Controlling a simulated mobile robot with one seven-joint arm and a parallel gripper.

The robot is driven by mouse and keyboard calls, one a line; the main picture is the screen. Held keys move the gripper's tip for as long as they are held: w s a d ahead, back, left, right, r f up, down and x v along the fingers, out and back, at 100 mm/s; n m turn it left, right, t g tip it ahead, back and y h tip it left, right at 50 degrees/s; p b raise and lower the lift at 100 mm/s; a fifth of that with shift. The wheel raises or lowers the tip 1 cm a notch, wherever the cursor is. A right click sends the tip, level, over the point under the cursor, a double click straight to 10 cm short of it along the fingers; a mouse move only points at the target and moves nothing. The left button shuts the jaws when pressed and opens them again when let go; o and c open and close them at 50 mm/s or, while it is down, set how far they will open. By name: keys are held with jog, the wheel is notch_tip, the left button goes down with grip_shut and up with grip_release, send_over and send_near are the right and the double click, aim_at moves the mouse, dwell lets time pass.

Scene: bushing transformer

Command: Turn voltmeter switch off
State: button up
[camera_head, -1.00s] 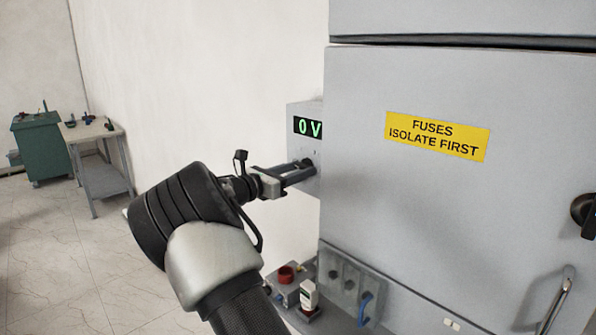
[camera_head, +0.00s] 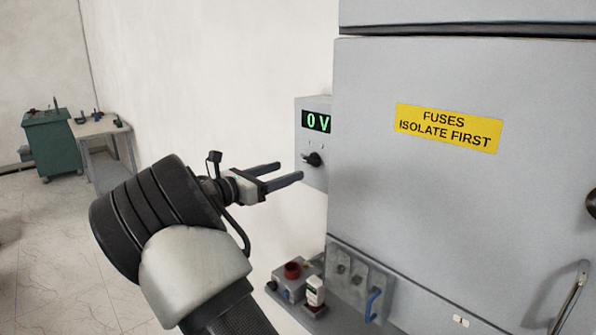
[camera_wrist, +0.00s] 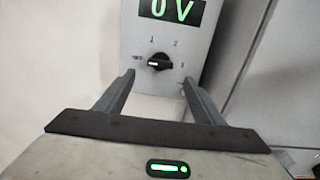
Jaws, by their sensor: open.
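The voltmeter (camera_head: 312,132) is a grey box on the wall, left of the big cabinet. Its green display (camera_head: 317,121) reads 0 V. Its black rotary switch (camera_head: 312,159) sits below the display. In the wrist view the switch (camera_wrist: 160,62) has a white mark on its left end, toward a small label on the left; 1, 2 and 3 are printed above and to the right. My gripper (camera_head: 290,170) is open and empty, left of the switch and apart from it. In the wrist view its fingers (camera_wrist: 156,78) spread either side below the switch.
The grey cabinet (camera_head: 420,200) with a yellow fuse sign (camera_head: 449,128) fills the right side. Below are a red button box (camera_head: 292,270) and a white device (camera_head: 315,291). A green cabinet (camera_head: 52,147) and a table (camera_head: 99,128) stand far left.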

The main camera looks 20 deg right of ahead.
jog(key=v, duration=0.8)
jog(key=shift+a+b, duration=0.3)
jog(key=shift+b, duration=0.1)
jog(key=shift+s, duration=0.15)
jog(key=s+d+f+m+g+y, duration=0.2)
jog(key=s+d+m+y, duration=0.25)
jog(key=s, duration=0.35)
jog(key=s+d+f+m+g+y, duration=0.25)
jog(key=s+d+m+y, duration=0.2)
jog(key=s, duration=0.45)
jog(key=s+a+m+t+y, duration=0.2)
jog(key=s+a+m+y, duration=0.2)
jog(key=s, duration=0.5)
jog(key=s+a+m+t+y, duration=0.2)
jog(key=s+a+m+y, duration=0.2)
jog(key=s+a+m, duration=0.4)
jog(key=shift+s+a+f+m, duration=0.4)
jog(key=shift+s+m, duration=0.2)
jog(key=shift+s, duration=0.55)
jog(key=shift+d, duration=0.1)
